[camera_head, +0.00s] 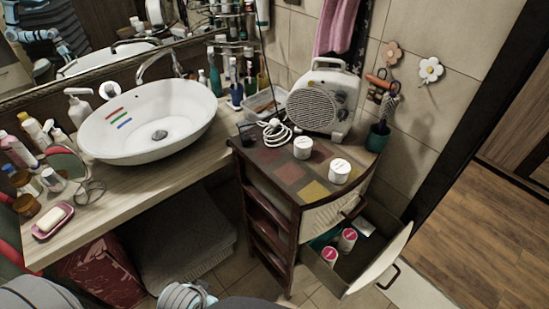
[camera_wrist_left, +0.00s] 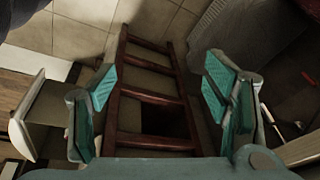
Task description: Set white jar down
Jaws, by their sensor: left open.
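Two white jars stand upright and apart on the patterned top of the dark wooden cabinet (camera_head: 262,156): one white jar (camera_head: 303,147) farther back, another white jar (camera_head: 339,170) nearer the front right. Two more pale jars with pink tops, one (camera_head: 329,256) and another (camera_head: 347,239), stand in the open drawer (camera_head: 378,263). My left gripper (camera_wrist_left: 158,88) is open in the left wrist view, with nothing between its teal finger pads. Beyond it is the reddish-brown slatted frame of the cabinet (camera_wrist_left: 153,142). No jar is visible in that view. My right gripper is not in view.
A white heater (camera_head: 318,98) and a coiled white cable (camera_head: 273,133) stand at the cabinet's back. The white basin (camera_head: 150,125) sits on the wooden counter (camera_head: 120,195) among bottles and a soap dish (camera_head: 53,220). The drawer juts out to the front right. Some cabinet top is bare.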

